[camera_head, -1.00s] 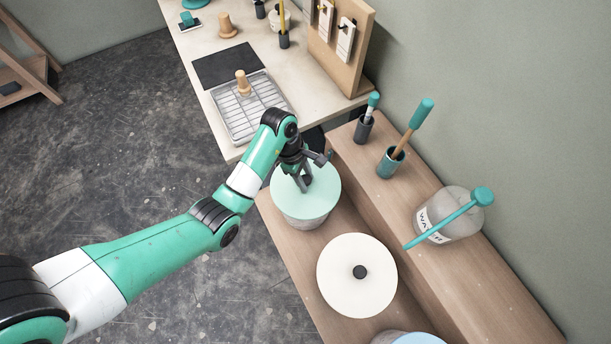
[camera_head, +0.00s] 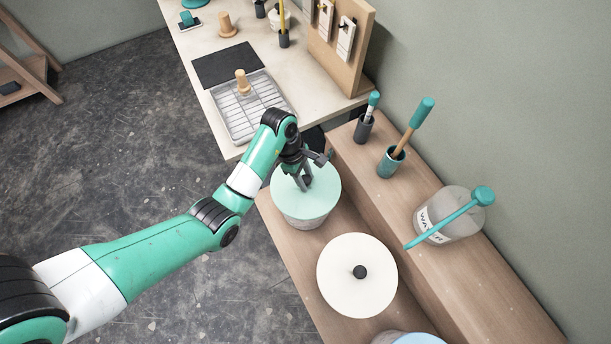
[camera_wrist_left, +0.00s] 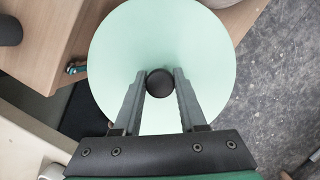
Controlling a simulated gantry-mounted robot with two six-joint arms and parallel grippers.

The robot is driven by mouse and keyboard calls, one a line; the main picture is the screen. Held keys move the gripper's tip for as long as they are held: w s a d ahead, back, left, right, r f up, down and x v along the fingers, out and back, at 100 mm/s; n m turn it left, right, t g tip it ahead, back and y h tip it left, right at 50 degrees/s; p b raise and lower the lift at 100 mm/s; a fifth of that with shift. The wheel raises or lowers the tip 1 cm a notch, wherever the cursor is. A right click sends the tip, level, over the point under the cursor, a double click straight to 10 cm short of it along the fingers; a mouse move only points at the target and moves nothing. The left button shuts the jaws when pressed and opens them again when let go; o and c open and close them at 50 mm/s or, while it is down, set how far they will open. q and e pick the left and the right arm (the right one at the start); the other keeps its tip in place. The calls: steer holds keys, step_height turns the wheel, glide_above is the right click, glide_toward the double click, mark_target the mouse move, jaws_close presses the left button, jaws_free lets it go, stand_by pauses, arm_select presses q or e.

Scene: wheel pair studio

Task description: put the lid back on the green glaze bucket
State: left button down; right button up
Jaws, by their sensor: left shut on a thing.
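The pale green lid (camera_head: 325,197) is over the bucket (camera_head: 305,222), which stands on the lower wooden shelf. The lid looks level and covers the bucket's top; I cannot tell whether a small gap remains at the rim. My left gripper (camera_head: 306,187) comes down on the lid from above. In the left wrist view its fingers stand on both sides of the black knob (camera_wrist_left: 160,83) and are shut on it, near the middle of the green lid (camera_wrist_left: 128,45). My right gripper is not in view.
A white-lidded bucket (camera_head: 345,290) stands just in front, with a bluish one (camera_head: 415,339) at the bottom edge. The upper shelf holds a water jar (camera_head: 455,222) with a teal tool across it and a teal cup (camera_head: 388,165). A worktable with a wire rack (camera_head: 250,110) lies behind.

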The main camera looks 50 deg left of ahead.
arm_select(q)
jaws_free()
stand_by(0.6)
steer(key=shift+r+p, duration=3.45)
steer(key=shift+p, duration=0.05)
jaws_close()
